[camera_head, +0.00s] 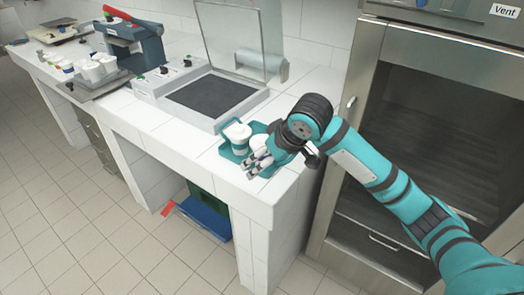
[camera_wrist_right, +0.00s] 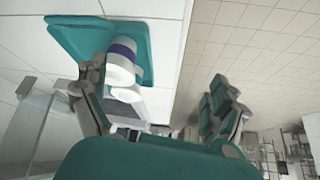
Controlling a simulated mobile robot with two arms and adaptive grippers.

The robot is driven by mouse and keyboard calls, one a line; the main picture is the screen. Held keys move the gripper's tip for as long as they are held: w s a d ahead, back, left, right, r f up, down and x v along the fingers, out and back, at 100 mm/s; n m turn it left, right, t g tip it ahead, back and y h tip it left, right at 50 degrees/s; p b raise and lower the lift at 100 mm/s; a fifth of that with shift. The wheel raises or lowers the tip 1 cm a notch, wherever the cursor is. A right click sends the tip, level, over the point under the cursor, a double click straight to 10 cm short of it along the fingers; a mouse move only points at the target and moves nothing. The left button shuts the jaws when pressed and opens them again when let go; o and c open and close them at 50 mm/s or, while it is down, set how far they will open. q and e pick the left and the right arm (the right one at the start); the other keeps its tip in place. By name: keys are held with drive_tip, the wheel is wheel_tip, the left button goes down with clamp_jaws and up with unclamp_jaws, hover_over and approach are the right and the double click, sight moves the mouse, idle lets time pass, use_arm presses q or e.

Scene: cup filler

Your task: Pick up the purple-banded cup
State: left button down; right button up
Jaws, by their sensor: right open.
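The purple-banded cup (camera_wrist_right: 122,55) is white with a purple band and stands on a teal tray (camera_wrist_right: 68,38) in the right wrist view. My right gripper (camera_wrist_right: 158,98) is open and empty. The banded cup appears close to its left finger in that view, and the right finger is well apart from it. In the head view my right gripper (camera_head: 260,164) is at the front of the tray (camera_head: 226,152). A white cup (camera_head: 238,134) shows there; I cannot make out the purple band. My left gripper is not in view.
A machine with a dark plate (camera_head: 211,95) and raised clear lid (camera_head: 238,35) stands left of the tray. A steel cabinet (camera_head: 430,120) is at the right. More cups (camera_head: 95,70) stand far left. The counter's front edge is close to my right gripper.

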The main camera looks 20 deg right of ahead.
drive_tip(key=m, duration=0.1)
approach(263, 140)
drive_tip(key=shift+t+h, duration=0.3)
drive_tip(key=x, duration=0.3)
drive_tip(key=p+x, duration=0.1)
drive_tip(key=x, duration=0.2)
drive_tip(key=shift+a+f, duration=0.3)
drive_tip(key=x, duration=0.1)
drive_tip(key=p+x, duration=0.1)
drive_tip(key=x, duration=0.3)
drive_tip(key=shift+s+d+f, duration=0.1)
drive_tip(key=shift+s+d, duration=0.15)
drive_tip(key=shift+w+f, duration=0.2)
drive_tip(key=shift+f, duration=0.05)
drive_tip(key=shift+c, duration=0.4)
drive_tip(key=c, duration=1.3)
